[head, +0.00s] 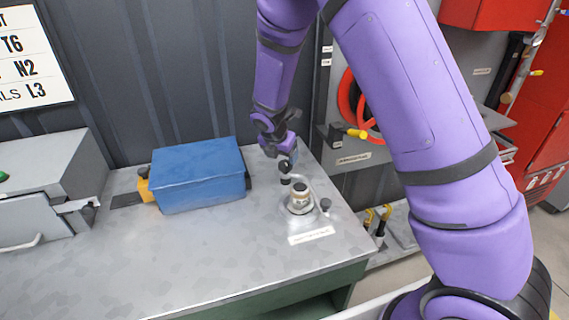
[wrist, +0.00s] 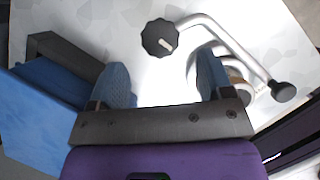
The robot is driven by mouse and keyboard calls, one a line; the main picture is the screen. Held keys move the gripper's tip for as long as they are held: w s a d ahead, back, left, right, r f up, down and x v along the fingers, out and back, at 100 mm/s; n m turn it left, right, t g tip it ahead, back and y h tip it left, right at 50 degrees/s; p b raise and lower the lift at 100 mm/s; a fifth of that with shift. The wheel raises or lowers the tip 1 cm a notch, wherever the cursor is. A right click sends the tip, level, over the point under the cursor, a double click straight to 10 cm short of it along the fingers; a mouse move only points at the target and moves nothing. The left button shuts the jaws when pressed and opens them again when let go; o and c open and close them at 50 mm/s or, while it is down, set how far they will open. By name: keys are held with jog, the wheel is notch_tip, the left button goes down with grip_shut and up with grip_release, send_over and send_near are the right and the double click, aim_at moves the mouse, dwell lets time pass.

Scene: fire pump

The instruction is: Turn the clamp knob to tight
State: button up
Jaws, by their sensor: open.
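The clamp knob (wrist: 160,38) is black and lobed, with a pale pointer mark. In the wrist view it lies just beyond my gripper (wrist: 163,76), roughly centred between the two blue fingertips. My gripper is open and empty, and I see no contact with the knob. A bent silver bar (wrist: 232,42) starts beside the knob and ends in a black tip (wrist: 283,91). In the head view my gripper (head: 289,162) hangs close above the knob (head: 285,181), at the back of the clamp. A small jar (head: 300,194) stands in the clamp; my right finger partly hides it in the wrist view.
A blue box (head: 198,176) stands left of the clamp, close to my gripper in the wrist view. A grey machine (head: 50,180) is at the far left. The front of the metal bench (head: 190,255) is clear. A white label (head: 311,236) lies before the clamp.

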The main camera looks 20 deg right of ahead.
aim_at(285, 164)
jog(key=shift+x, duration=2.7)
jog(key=c, duration=0.9)
